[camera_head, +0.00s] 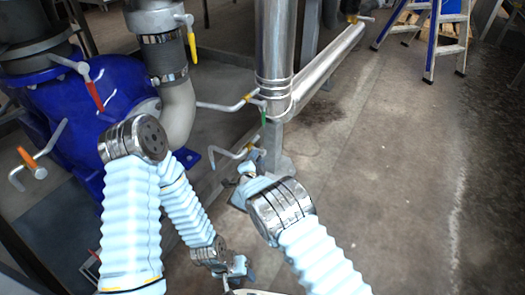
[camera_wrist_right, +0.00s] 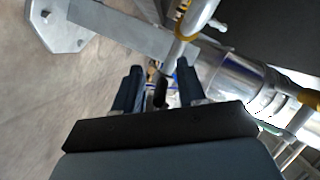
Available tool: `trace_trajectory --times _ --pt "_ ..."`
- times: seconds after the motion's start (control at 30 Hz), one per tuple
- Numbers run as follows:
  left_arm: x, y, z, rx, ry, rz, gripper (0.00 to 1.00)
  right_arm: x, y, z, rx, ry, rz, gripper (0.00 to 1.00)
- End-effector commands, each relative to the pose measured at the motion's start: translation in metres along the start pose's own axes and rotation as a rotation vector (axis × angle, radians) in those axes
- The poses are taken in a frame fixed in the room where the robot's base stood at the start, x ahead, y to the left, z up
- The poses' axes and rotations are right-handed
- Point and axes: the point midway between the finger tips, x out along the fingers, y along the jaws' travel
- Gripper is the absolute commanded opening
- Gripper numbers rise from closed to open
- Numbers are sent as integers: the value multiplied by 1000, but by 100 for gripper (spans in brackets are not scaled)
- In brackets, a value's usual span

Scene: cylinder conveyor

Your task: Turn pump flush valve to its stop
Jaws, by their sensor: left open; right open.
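A blue pump (camera_head: 60,105) stands at the left of the head view. A red-handled lever (camera_head: 92,88) and an orange-handled lever (camera_head: 30,160) are on thin pipes beside it. I cannot tell which lever is the pump flush valve. My right gripper (camera_head: 247,168) is near a thin bent pipe (camera_head: 230,153) at the foot of the steel column. In the right wrist view its two dark fingers (camera_wrist_right: 158,90) are apart, and a dark-ended rod (camera_wrist_right: 161,92) shows in line with the gap; contact is unclear. My left gripper (camera_head: 238,270) is open, low in the head view, apart from the pipes.
A vertical steel pipe (camera_head: 273,50) and a slanting pipe (camera_head: 328,65) stand behind my right gripper. Thin pipes with yellow (camera_head: 245,99) and green (camera_head: 263,117) handles branch near it. A stepladder (camera_head: 432,35) stands far right. The floor (camera_head: 390,170) at right is clear.

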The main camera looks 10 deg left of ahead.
Motion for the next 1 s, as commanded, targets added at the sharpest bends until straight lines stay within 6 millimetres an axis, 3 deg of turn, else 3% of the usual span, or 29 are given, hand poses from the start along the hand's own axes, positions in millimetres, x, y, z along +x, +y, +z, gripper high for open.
trace_trajectory --times 0.37,0.67,1.0 --pt "0 0 0 0 -1 0 43 -2 1 2 0 1 0 40" --pt "0 0 0 0 -1 0 43 -2 1 2 0 0 0 0" --pt "0 0 0 0 0 0 43 -2 1 3 -1 2 -2 0"
